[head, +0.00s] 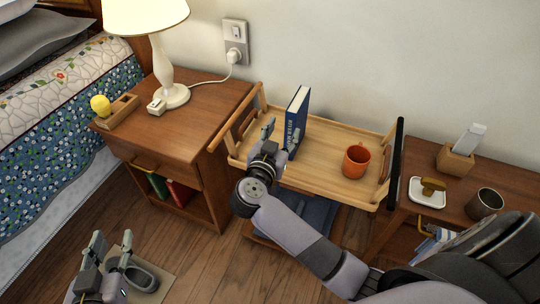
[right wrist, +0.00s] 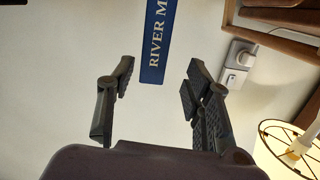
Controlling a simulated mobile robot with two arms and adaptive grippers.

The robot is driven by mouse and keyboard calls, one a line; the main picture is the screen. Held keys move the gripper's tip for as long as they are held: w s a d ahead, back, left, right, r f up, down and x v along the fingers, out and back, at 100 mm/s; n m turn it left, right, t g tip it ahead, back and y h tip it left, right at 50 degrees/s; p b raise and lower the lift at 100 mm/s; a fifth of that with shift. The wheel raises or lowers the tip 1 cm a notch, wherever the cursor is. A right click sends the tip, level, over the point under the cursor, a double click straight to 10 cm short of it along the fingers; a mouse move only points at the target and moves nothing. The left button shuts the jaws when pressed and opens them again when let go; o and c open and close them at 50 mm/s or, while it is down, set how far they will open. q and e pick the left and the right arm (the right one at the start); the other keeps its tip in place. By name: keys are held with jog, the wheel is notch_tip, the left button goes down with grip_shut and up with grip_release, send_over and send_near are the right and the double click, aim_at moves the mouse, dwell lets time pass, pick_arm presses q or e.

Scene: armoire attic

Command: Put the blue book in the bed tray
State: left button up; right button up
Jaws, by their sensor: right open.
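The blue book (head: 299,105) stands upright in the left part of the wooden bed tray (head: 332,137), its lower part partly hidden by my right gripper. My right gripper (head: 281,134) is open in front of the book's spine. In the right wrist view the blue spine (right wrist: 154,45) with white lettering shows between and beyond the open fingers, with a gap on each side. My left gripper (head: 112,241) is low at the bottom left, above the floor, its fingers apart and nothing between them.
An orange mug (head: 356,161) stands in the tray's right part. A nightstand (head: 180,125) with a lamp (head: 165,60) is to the left. On the right a wooden surface holds a white dish (head: 427,192) and a dark cup (head: 485,203). A slipper (head: 142,277) lies near my left gripper.

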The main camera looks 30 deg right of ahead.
jog(key=s+a+r+n+t+y, duration=0.3)
jog(key=a+r+n+t+y, duration=0.1)
jog(key=a+r+t+y, duration=0.25)
jog(key=s+a+r+n+t+y, duration=0.2)
jog(key=a+r+n+t+y, duration=0.35)
jog(key=a+r, duration=0.2)
jog(key=s+a+f+n+g+y, duration=0.4)
jog(key=f+n+g+y, duration=0.1)
jog(key=f+y, duration=0.15)
jog(key=s+d+f+m+g+h, duration=0.1)
jog(key=s+d+f+g+h, duration=0.1)
jog(key=f, duration=0.6)
jog(key=shift+s+d+m+g+h, duration=0.4)
jog(key=shift+d+g+h, duration=0.25)
jog(key=shift+d+g, duration=0.55)
